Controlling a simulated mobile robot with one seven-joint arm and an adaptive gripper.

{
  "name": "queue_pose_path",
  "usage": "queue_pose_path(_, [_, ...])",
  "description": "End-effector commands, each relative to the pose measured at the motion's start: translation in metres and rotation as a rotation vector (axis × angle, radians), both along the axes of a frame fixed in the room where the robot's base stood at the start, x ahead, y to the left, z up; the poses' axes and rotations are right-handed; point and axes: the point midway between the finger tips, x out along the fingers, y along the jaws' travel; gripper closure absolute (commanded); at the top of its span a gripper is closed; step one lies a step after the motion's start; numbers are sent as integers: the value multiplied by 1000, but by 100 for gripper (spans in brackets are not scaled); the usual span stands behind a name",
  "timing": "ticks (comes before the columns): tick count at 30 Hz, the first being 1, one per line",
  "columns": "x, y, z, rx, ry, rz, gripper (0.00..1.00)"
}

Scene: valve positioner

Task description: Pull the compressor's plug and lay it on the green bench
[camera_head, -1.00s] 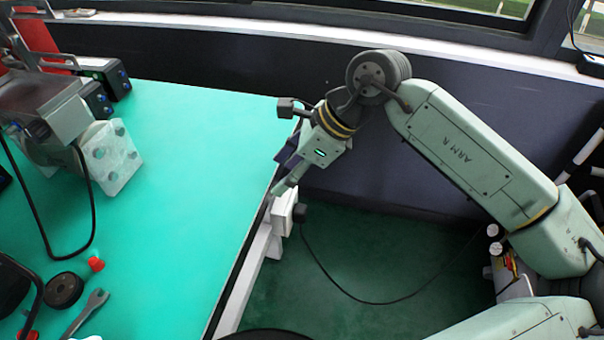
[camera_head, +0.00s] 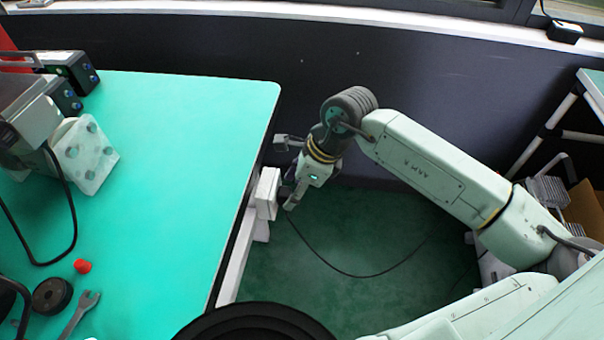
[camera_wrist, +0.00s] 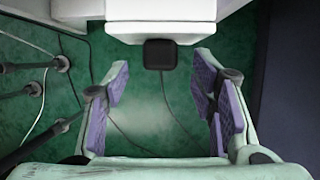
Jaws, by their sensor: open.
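The compressor's plug (camera_wrist: 160,54) is a small black block seated against a white socket box (camera_wrist: 160,18) in the wrist view, with a thin dark cable running down from it. My gripper (camera_wrist: 163,90) is open there, its purple-padded fingers on either side, with the plug ahead between their lines and apart from them. In the head view my gripper (camera_head: 288,196) is beside the white socket box (camera_head: 267,193) at the bench's right side; the plug is hidden behind it. The green bench (camera_head: 180,170) fills the left of the head view.
On the bench are a metal valve body (camera_head: 85,155), a red cap (camera_head: 83,266), a black round part (camera_head: 52,295) and a wrench (camera_head: 80,314). The middle of the bench is clear. A dark cable (camera_head: 350,275) lies across the green floor.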

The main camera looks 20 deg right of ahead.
Motion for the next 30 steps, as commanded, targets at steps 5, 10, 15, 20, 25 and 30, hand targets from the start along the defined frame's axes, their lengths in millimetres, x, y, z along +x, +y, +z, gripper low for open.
queue_pose_path(5, [2, 3, -8, 2, -1, 0, 48])
queue_pose_path(10, [2, 3, -8, 0, -1, 0, 48])
queue_pose_path(15, [2, 3, -8, 0, -1, 0, 55])
queue_pose_path(20, [2, 3, -8, 0, -1, 0, 66])
queue_pose_path(25, [2, 3, -8, 0, -1, 0, 77])
queue_pose_path(30, [2, 3, -8, 1, -1, 0, 88])
